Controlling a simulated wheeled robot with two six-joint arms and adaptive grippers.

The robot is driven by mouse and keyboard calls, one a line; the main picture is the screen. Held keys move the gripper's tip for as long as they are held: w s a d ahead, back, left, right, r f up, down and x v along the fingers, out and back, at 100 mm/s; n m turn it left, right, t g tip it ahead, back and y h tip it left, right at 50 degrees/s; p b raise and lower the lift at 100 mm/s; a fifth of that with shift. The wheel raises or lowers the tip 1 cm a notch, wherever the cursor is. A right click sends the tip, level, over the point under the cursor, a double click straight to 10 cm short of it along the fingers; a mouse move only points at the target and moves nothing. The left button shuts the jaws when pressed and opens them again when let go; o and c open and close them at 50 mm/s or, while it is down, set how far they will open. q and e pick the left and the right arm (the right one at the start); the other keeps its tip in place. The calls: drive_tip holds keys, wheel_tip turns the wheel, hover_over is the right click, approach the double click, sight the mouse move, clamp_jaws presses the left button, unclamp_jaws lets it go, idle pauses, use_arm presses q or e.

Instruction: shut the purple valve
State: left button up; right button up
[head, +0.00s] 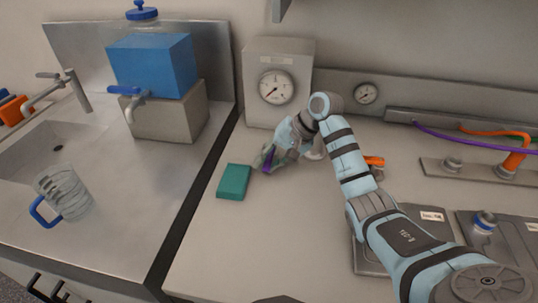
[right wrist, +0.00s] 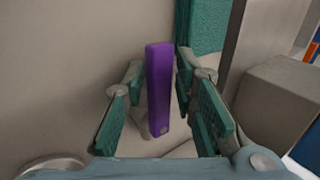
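The purple valve handle (head: 268,163) shows as a small purple strip at my right gripper (head: 265,160) in the head view. In the right wrist view the handle (right wrist: 159,85) is a long flat purple bar, with a small round screw head near its lower end. It stands between the green-padded fingers of my right gripper (right wrist: 158,105). The fingers are apart, with a gap visible on each side of the handle. The valve body below it is mostly hidden by the gripper. My left gripper is in neither view.
A teal block (head: 234,182) lies just left of my right gripper. A grey box with a dial gauge (head: 276,87) stands behind it. An orange handle (head: 374,161) shows behind my right forearm. The sink counter with a glass jug (head: 62,194) is left.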

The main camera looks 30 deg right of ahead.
drive_tip(key=m, duration=0.1)
drive_tip(key=w+a+m+t+h+p, duration=0.1)
drive_tip(key=m, duration=0.1)
drive_tip(key=m+t+h, duration=0.1)
drive_tip(key=shift+w+a+r+m, duration=0.2)
drive_tip(key=shift+r+m, duration=0.05)
drive_tip(key=shift+m, duration=0.05)
drive_tip(key=shift+w+a+m+h+p, duration=0.25)
drive_tip(key=shift+m+p, duration=0.2)
drive_tip(key=shift+m, duration=0.25)
drive_tip(key=shift+w+f+t, duration=0.1)
drive_tip(key=shift+w+t, duration=0.05)
drive_tip(key=shift+t, duration=0.15)
drive_tip(key=shift+w+f+h, duration=0.2)
drive_tip(key=shift+h, duration=0.05)
drive_tip(key=o, duration=0.4)
drive_tip(key=shift+d, duration=0.1)
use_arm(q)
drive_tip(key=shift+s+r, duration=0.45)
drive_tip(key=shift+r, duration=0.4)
use_arm(e)
drive_tip(key=shift+s, duration=0.1)
